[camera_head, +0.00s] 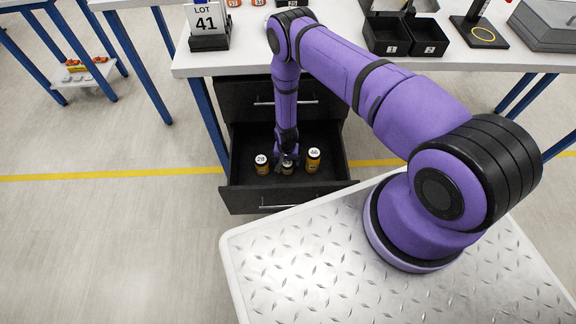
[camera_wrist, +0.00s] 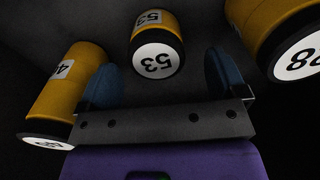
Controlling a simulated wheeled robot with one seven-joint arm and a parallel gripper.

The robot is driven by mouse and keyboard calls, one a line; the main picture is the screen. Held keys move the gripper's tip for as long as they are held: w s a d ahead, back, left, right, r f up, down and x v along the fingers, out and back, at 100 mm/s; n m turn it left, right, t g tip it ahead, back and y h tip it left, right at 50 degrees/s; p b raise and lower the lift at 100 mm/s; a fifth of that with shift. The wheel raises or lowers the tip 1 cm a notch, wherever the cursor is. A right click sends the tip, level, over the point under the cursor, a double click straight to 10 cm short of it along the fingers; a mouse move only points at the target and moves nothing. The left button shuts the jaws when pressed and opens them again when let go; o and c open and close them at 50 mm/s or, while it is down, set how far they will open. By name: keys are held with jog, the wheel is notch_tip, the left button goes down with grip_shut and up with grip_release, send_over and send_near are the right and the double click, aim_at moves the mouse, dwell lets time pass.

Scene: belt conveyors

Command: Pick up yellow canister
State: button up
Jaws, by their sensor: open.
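Three yellow canisters with black ends and white number labels stand in the open black drawer. In the head view one marked 28 (camera_head: 262,164) is at left, one (camera_head: 287,168) is in the middle partly hidden by my gripper, and one marked 46 or 66 (camera_head: 313,160) is at right. My gripper (camera_head: 287,157) points down into the drawer over the middle canister. In the wrist view my open gripper (camera_wrist: 163,83) has blue fingers on either side of the canister marked 53 (camera_wrist: 157,45), which sits just beyond the fingertips. The other two, left (camera_wrist: 70,85) and right (camera_wrist: 285,35), lie outside the fingers.
A closed drawer (camera_head: 270,100) is above the open one.

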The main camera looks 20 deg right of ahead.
aim_at(287, 166)
jog(key=shift+s+d+f, duration=0.1)
jog(key=shift+d+f, duration=0.05)
jog(key=shift+f, duration=2.55)
jog(key=c, duration=1.1)
jog(key=shift+r, duration=0.1)
jog(key=shift+r, duration=5)
